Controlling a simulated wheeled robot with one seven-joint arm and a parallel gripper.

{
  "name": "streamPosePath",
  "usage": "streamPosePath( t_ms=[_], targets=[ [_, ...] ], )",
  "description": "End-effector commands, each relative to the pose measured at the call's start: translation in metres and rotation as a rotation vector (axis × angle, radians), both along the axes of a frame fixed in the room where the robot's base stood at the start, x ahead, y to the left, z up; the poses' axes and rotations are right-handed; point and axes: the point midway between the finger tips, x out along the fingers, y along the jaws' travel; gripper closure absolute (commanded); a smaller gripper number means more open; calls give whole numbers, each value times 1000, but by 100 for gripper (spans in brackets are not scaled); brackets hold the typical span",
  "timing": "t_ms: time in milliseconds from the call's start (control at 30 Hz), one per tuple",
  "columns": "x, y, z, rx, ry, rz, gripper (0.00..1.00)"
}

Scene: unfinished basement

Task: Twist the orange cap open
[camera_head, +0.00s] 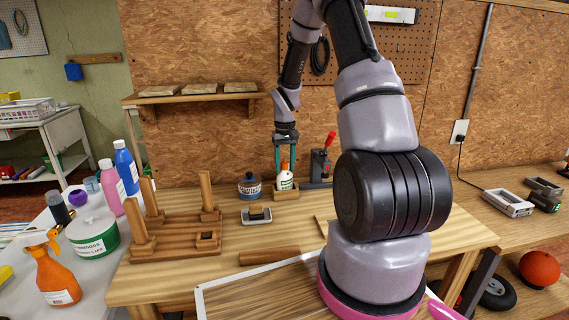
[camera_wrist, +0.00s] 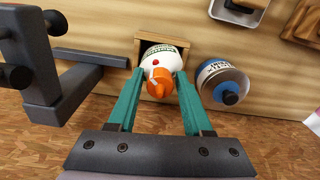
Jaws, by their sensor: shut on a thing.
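A small white bottle (camera_head: 285,180) with an orange cap (camera_head: 285,165) stands upright in a wooden holder (camera_head: 286,194) at the back of the workbench. In the wrist view the orange cap (camera_wrist: 159,84) and the white bottle (camera_wrist: 160,57) lie between the teal fingers of my gripper (camera_wrist: 159,73), with the wooden holder (camera_wrist: 162,39) around the bottle's base. My gripper (camera_head: 285,169) reaches down from above, its fingers on both sides of the cap and shut on it. The exact finger contact is partly hidden.
A blue-and-white jar (camera_head: 249,185) stands close beside the bottle, also in the wrist view (camera_wrist: 222,84). A dark clamp-like tool with a red handle (camera_head: 321,164) stands on the other side. A wooden rack (camera_head: 176,239) stands left. A shelf (camera_head: 190,97) hangs behind.

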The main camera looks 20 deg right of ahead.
Motion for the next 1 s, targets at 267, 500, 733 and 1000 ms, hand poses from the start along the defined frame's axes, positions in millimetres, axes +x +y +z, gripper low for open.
streamPosePath(
  t_ms=[267,500,733,1000],
  targets=[
    [-3,-1,-3,3,8,284,78],
    [-3,0,-3,2,7,451,77],
    [-2,0,-3,2,6,448,32],
    [-1,0,-1,1,3,446,32]
  ],
)
